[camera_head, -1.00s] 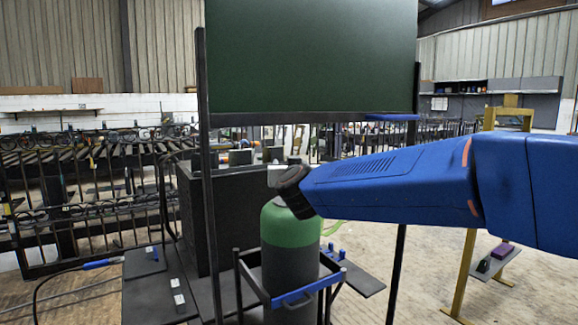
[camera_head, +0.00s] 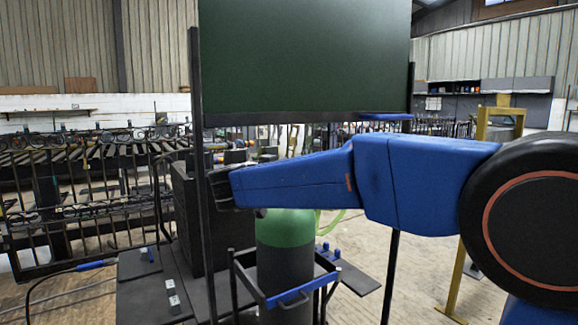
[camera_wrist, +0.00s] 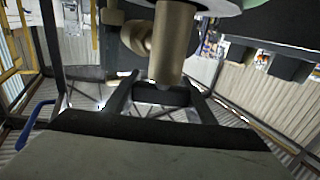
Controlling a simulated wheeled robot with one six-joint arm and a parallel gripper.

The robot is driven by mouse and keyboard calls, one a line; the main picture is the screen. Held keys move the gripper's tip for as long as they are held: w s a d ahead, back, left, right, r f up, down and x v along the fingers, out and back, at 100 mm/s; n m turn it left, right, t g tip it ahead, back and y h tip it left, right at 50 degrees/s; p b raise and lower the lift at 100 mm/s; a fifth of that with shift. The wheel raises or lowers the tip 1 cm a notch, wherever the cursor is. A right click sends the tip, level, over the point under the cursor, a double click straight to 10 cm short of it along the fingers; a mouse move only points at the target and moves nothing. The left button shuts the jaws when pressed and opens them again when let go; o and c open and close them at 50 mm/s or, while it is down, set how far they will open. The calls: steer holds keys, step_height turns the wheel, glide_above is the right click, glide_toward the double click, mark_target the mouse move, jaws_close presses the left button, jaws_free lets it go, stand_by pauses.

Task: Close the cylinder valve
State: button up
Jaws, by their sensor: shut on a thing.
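The gas cylinder (camera_head: 285,230) stands upright in the head view, with a green shoulder and a dark grey body. My blue arm crosses in front of its top and hides most of the valve there. My gripper (camera_head: 220,188) is at the arm's left end, above and left of the cylinder top. In the wrist view the tan, brass-like valve (camera_wrist: 174,45) comes down from the top of the picture. My gripper (camera_wrist: 162,97) has its dark fingers at the valve's lower end, shut on it. The exact contact is dark and hard to make out.
A black trolley frame with a blue front bar (camera_head: 300,290) surrounds the cylinder. A dark green panel (camera_head: 305,55) hangs on black posts (camera_head: 199,150) close to my gripper. A blue-tipped torch (camera_head: 92,265) lies left. A yellow stand (camera_head: 470,250) is at right.

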steer(key=m+g+h, duration=0.2)
steer(key=h, duration=0.1)
steer(key=d+m+g+h, duration=0.1)
steer(key=shift+s+m+g+h, duration=0.3)
steer(key=shift+s+m+g, duration=0.05)
steer(key=shift+m+g, duration=0.05)
steer(key=shift+o, duration=1)
steer(key=shift+s+d+m+g+h, duration=0.1)
steer(key=shift+d+m+g+h, duration=0.15)
steer(key=shift+m+g+h, duration=0.3)
steer(key=shift+s+a+g, duration=0.1)
steer(key=shift+g, duration=0.15)
steer(key=shift+c, duration=1.1)
steer(key=shift+m+h, duration=0.25)
steer(key=shift+s+g, duration=0.1)
steer(key=shift+g, duration=0.2)
steer(key=o, duration=1.1)
steer(key=shift+c, duration=0.2)
